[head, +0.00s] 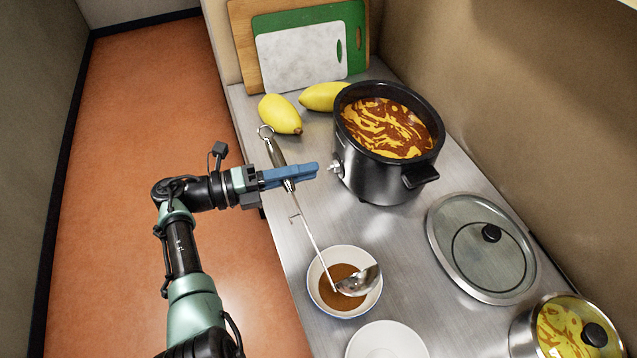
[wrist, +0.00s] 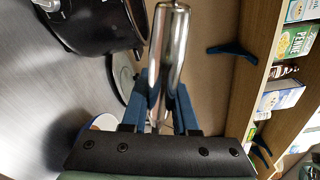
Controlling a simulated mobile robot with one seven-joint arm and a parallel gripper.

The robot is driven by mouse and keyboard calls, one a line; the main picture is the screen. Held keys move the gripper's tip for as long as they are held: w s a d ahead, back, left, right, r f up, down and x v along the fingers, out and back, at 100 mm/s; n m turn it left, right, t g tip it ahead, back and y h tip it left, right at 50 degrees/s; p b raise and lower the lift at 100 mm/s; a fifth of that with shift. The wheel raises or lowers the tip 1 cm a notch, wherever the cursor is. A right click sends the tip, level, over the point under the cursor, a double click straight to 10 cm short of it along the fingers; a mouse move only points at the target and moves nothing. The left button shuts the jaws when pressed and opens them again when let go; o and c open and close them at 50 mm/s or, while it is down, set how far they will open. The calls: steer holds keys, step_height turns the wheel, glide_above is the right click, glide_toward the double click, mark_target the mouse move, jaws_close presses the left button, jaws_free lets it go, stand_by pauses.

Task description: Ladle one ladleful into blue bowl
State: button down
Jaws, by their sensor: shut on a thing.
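My gripper (head: 308,171) is shut on the ladle's handle, and its blue fingers also show on both sides of the handle in the wrist view (wrist: 160,102). The ladle (head: 307,232) is metal with a ring at its top end and slants down toward the front. Its cup (head: 358,281) is over the right part of the blue bowl (head: 315,268), tipped on its side. The bowl is white inside with a thin blue rim. Brown soup (head: 340,297) lies in it. Whether the cup touches the bowl or still holds soup is unclear.
The black pot (head: 375,178) of red-orange soup stands behind on the steel counter (head: 390,250). A glass lid (head: 470,270) lies to its right. A white bowl (head: 385,345) and a lidded pot (head: 525,345) are at the front. Yellow fruits (head: 280,114) and cutting boards (head: 300,55) are at the back.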

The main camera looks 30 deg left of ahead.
steer(key=s+d+r+m+y+p, duration=0.1)
steer(key=s+d+r+m+p, duration=0.1)
steer(key=s+d+r+m, duration=0.6)
steer(key=s+d+r+m+y+p, duration=0.2)
steer(key=s+d+r+m, duration=0.25)
steer(key=d+r, duration=0.4)
step_height(320, 180, up, 6)
steer(key=d+p, duration=0.1)
steer(key=p, duration=1)
steer(key=shift+w+d, duration=0.15)
steer(key=shift+w, duration=0.25)
